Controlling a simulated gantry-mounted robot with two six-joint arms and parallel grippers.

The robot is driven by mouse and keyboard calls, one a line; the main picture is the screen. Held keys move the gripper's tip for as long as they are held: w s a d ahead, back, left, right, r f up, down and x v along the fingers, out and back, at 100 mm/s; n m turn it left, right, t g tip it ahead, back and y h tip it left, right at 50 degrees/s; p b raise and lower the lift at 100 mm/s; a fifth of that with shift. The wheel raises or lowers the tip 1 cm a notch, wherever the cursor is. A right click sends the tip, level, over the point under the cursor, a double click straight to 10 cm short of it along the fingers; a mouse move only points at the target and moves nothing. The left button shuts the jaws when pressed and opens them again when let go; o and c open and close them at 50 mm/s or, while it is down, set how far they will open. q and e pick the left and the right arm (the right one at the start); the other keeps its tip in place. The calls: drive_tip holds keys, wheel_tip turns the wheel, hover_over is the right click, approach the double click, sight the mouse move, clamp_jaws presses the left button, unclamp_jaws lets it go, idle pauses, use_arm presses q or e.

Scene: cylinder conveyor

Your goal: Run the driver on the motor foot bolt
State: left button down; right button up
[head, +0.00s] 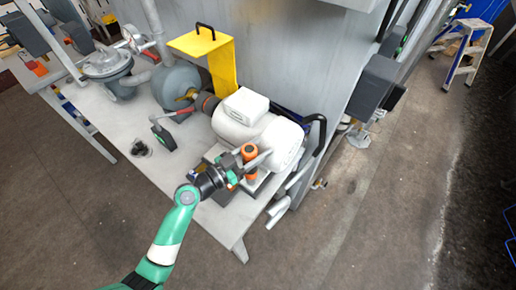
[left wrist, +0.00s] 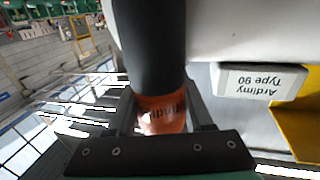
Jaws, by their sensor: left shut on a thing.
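The white motor (head: 285,146) sits on the bench, and its pale side also shows in the left wrist view (left wrist: 235,25). My left gripper (head: 250,164) is beside the motor's near side, shut on the orange and black driver (head: 251,151). In the left wrist view the driver's black body (left wrist: 150,45) and orange section (left wrist: 162,112) stand between the fingers. The driver looks roughly upright. The motor foot bolt is hidden or too small to make out, so contact with the driver cannot be told. My right gripper is out of view.
A large grey tank (head: 290,50) stands behind the motor. Open floor lies right; a step stool (head: 465,50) stands far right.

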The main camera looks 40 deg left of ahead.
use_arm(q)
drive_tip(key=shift+f+b, duration=0.3)
drive_tip(key=shift+b, duration=0.3)
idle(1.1)
drive_tip(key=shift+r+p, duration=1.3)
drive_tip(key=shift+r, duration=0.65)
